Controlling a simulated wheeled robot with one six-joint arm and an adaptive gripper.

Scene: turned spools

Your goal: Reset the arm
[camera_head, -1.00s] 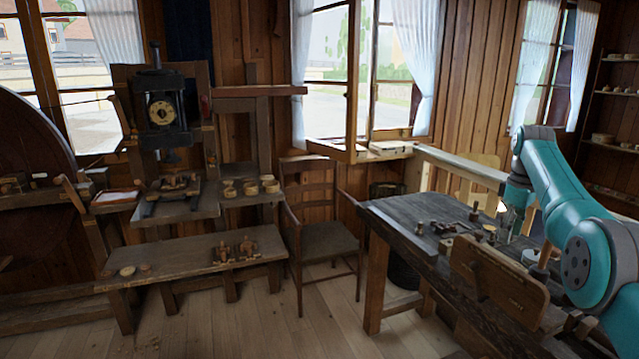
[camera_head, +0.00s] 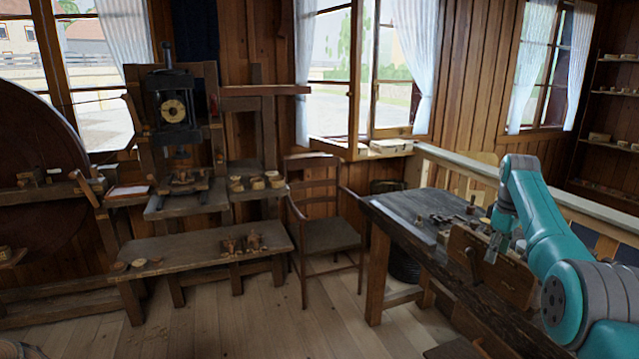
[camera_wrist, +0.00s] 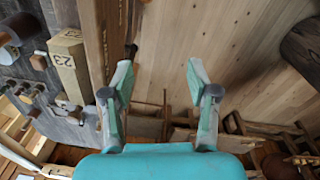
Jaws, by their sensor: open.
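My gripper (camera_head: 494,246) is at the end of my teal arm at the right of the head view, pointing down by the front side of the dark workbench (camera_head: 398,206). In the wrist view my gripper (camera_wrist: 160,82) shows two teal fingers spread wide apart. Nothing is between them; bare plank floor (camera_wrist: 215,40) shows behind. The workbench top (camera_wrist: 45,85) lies at the left of the wrist view, with a wooden block marked 23 (camera_wrist: 68,62) on it.
Small tools and parts (camera_head: 440,220) lie on the workbench. A wooden board (camera_head: 500,270) stands at its front side. A wooden armchair (camera_head: 325,235) stands left of the bench. A low bench (camera_head: 200,250) and a press (camera_head: 172,110) are further left. Floor between them is clear.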

